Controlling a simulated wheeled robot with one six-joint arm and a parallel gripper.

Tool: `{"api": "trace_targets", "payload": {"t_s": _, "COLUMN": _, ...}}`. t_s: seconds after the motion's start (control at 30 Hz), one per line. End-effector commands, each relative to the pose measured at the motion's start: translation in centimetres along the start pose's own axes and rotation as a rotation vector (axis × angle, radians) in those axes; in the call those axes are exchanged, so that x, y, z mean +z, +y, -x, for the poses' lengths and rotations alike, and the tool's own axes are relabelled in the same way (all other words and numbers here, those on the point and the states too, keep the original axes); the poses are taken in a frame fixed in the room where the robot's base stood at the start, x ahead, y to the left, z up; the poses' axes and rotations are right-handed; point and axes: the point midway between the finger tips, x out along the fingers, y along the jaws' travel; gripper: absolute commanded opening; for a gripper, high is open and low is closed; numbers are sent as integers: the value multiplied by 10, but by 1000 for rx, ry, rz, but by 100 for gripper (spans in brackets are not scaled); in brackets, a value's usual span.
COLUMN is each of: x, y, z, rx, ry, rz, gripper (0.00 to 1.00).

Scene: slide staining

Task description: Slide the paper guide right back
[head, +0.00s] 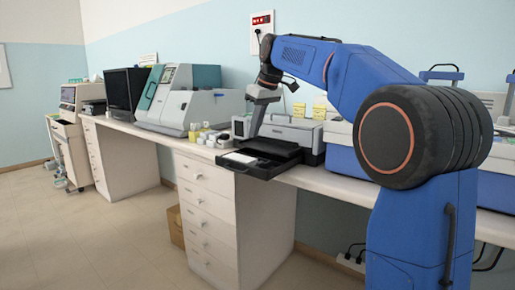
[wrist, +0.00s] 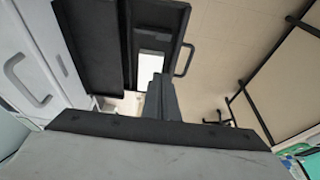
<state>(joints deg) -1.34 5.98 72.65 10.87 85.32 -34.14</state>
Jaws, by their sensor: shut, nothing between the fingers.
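The printer (head: 304,134) stands on the bench, with its black paper tray (head: 262,172) pulled out at the front over the bench edge. A white sheet (head: 240,158) lies in the tray and also shows as a white patch in the wrist view (wrist: 152,38). My gripper (head: 251,135) points down beside the printer's left front, above the inner part of the tray. In the wrist view its fingers (wrist: 161,92) are together and empty, over the dark tray (wrist: 98,40). Whether they touch it is unclear.
Several small bottles and jars (head: 205,136) stand left of the printer. A large grey-green analyser (head: 185,100) and a dark monitor (head: 124,90) are further left. Drawers (head: 207,205) are below the bench. A black loop handle (wrist: 185,60) sticks out beside the tray.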

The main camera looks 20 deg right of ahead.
Motion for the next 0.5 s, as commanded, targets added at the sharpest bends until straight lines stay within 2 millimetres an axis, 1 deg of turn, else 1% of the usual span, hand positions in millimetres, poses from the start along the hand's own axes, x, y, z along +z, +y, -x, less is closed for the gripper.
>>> {"api": "trace_targets", "payload": {"t_s": 0.17, "x": 1, "y": -1, "z": -21, "rx": -2, "ry": -3, "rz": -1, "gripper": 0}}
{"api": "trace_targets", "payload": {"t_s": 0.5, "x": 1, "y": -1, "z": -81, "rx": -2, "ry": -3, "rz": -1, "gripper": 0}}
